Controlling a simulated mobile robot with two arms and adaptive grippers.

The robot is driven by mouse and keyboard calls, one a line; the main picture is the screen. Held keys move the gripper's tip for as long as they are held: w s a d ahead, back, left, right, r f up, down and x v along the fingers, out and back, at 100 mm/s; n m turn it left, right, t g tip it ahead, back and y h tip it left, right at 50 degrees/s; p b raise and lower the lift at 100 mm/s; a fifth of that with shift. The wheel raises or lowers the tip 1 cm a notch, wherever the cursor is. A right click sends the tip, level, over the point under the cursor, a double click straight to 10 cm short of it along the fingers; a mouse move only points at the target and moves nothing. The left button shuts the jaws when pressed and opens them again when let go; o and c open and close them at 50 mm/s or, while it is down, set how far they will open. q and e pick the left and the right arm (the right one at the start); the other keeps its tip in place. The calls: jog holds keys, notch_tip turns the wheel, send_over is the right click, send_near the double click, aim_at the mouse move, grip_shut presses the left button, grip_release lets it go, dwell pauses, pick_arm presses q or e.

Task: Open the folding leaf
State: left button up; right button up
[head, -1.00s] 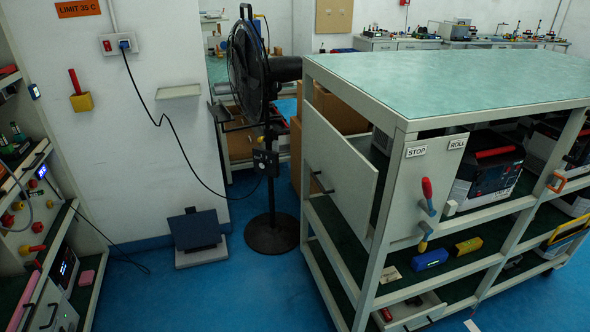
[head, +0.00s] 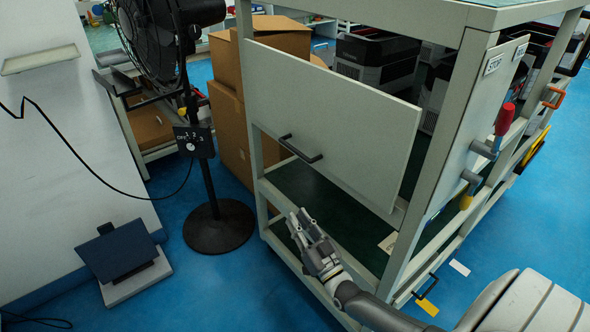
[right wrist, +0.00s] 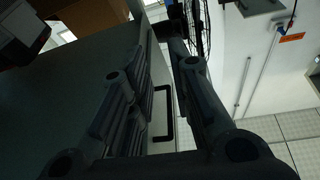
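The folding leaf (head: 345,128) is a flat grey panel on the end of the rack, set at a slant between its posts, with an open gap above and below it. Its black bar handle (head: 301,150) is on its lower part. My right gripper (head: 303,217) is just below the handle and apart from it, fingers pointing up. In the right wrist view its two fingers (right wrist: 155,75) stand apart with nothing held, and the dark handle (right wrist: 170,118) shows beyond them against the pale leaf. My left gripper is not in view.
The rack (head: 407,245) has shelves with dark boxes, and a red-handled lever (head: 503,120) on its side panel. A black floor fan (head: 208,190) stands left of the rack, with cardboard boxes (head: 228,120) behind.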

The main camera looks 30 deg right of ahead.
aim_at(296, 151)
notch_tip(296, 151, up, 11)
jog(key=s+d+m+t+h+b, duration=0.1)
jog(key=d+m+t+h+b, duration=0.15)
jog(key=t, duration=0.25)
jog(key=shift+m, duration=0.25)
jog(key=x, duration=0.9)
jog(key=shift+s+a, duration=0.1)
jog(key=shift+s, duration=0.05)
jog(key=shift+x, duration=0.85)
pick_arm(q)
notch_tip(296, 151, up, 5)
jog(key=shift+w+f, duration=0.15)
pick_arm(e)
grip_shut()
